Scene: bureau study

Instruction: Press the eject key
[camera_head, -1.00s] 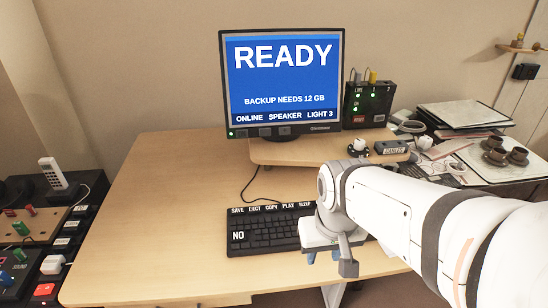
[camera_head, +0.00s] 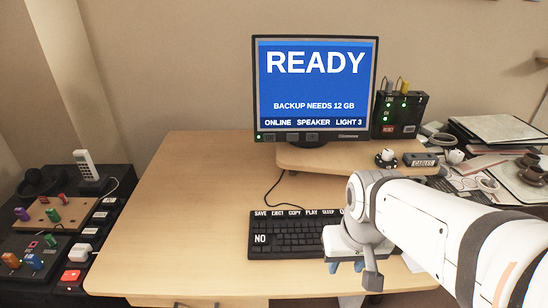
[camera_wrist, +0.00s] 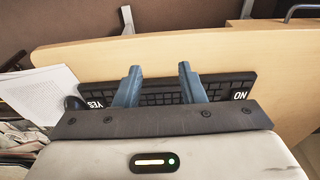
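The black keyboard (camera_head: 283,236) lies on the desk below the monitor. A row of labelled keys runs along its back edge, and the eject key (camera_head: 278,213) is second from the left, between SAVE and COPY. A large NO key (camera_head: 260,239) is at the left end. My gripper (camera_head: 346,267) hangs over the keyboard's right part, right of the eject key, and hides some keys. In the wrist view its two blue fingers (camera_wrist: 160,68) are apart and empty, with the keyboard (camera_wrist: 160,92) beyond them. The eject label cannot be read there.
A control panel with coloured knobs (camera_head: 45,220) is at far left. The desk's left half (camera_head: 175,220) is bare.

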